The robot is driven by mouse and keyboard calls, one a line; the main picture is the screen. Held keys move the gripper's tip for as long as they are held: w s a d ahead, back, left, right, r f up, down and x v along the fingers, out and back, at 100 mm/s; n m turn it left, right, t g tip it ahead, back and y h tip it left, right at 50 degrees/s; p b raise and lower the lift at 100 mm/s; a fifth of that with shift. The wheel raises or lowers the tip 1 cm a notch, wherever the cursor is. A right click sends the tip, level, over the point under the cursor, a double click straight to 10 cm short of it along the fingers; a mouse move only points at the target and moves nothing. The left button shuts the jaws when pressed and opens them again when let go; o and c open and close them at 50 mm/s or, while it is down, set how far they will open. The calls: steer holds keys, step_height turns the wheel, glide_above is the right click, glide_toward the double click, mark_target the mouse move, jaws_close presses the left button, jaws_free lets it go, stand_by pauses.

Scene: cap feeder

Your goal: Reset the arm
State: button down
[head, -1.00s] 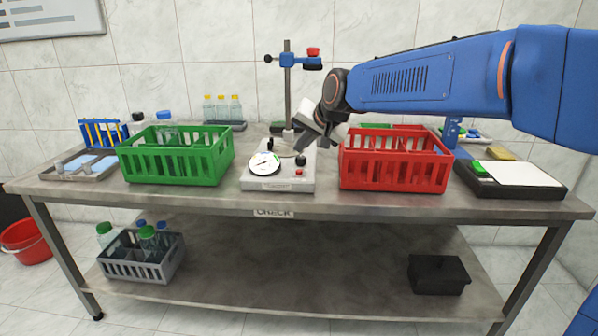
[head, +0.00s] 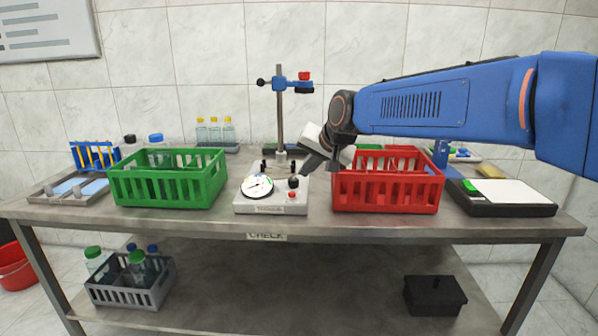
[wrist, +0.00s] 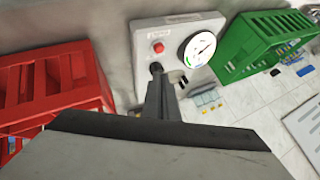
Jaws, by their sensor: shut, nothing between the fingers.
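My blue arm reaches in from the right in the head view, above the red crate. My gripper (head: 312,163) points down and left, just above the right side of the white gauge device (head: 270,208) on the table. In the wrist view my gripper (wrist: 158,82) is shut and empty, its fingers close together near the black knob (wrist: 155,67) of the device. I cannot tell whether the fingertips touch the knob. The round dial (wrist: 200,50) and the red button (wrist: 158,46) show beside it.
The green crate (head: 168,188) stands left of the device and the red crate (head: 388,195) right of it, under my arm. A stand with a pole (head: 280,125) rises behind the device. A tray and tube rack lie far left; a black scale (head: 500,208) lies far right.

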steer(key=s+d+f+g+h, duration=0.1)
steer(key=s+d+f, duration=0.4)
steer(key=s+d, duration=0.4)
steer(key=s+d+f+n+h, duration=0.1)
steer(key=s+d+f, duration=0.5)
steer(key=s, duration=0.9)
steer(key=s+d+f+n+g+h, duration=0.1)
steer(key=s+d+f, duration=0.4)
steer(key=s+d, duration=0.7)
steer(key=shift+s+d+f+g+h, duration=0.2)
steer(key=shift+d+f+g+h, duration=0.1)
steer(key=shift+d+h, duration=0.4)
steer(key=shift+a, duration=0.1)
